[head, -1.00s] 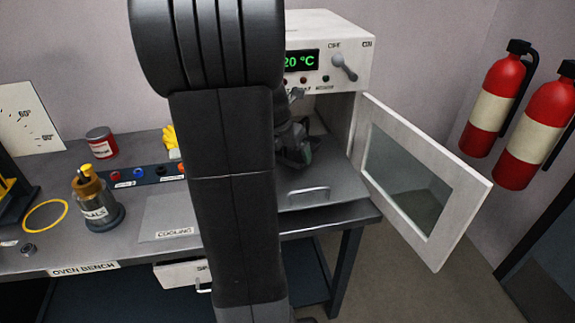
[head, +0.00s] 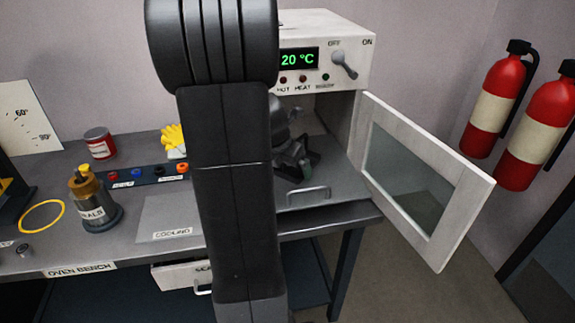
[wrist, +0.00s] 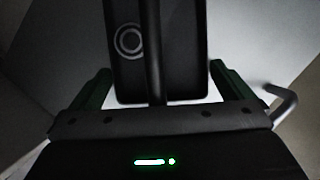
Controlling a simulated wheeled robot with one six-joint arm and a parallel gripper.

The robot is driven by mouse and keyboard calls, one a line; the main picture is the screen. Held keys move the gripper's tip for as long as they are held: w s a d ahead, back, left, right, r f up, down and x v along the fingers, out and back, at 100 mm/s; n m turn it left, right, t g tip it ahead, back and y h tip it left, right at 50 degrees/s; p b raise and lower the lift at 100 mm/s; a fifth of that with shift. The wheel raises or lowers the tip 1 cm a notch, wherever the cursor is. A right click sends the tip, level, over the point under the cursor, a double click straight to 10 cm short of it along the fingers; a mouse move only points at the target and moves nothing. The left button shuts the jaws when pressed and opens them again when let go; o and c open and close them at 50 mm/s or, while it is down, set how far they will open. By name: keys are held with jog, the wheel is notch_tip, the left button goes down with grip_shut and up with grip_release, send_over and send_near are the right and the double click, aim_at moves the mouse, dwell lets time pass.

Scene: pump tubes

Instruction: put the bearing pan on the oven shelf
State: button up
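The oven shelf (head: 335,178) is a flat grey plate in the open oven, with a bar handle (head: 308,192) on its front edge. My gripper (head: 299,168) is low over the shelf, partly behind my arm. In the wrist view, the dark bearing pan (wrist: 185,75) lies beyond the fingers, with a ring-shaped bearing (wrist: 130,40) in it. Its dark upright handle (wrist: 152,50) runs between my two fingers (wrist: 158,88), which stand well apart and do not visibly touch it. I cannot make out the pan in the head view.
The oven door (head: 425,185) stands open to the right. The oven (head: 330,50) reads 20 °C. The cooling plate (head: 165,215) on the bench is bare where visible. A seals jar (head: 95,208), red can (head: 100,146) and yellow gloves (head: 172,140) stand left.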

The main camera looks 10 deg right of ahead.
jog(key=p+v, duration=0.2)
jog(key=v, duration=1)
jog(key=shift+r, duration=0.2)
dwell(0.8)
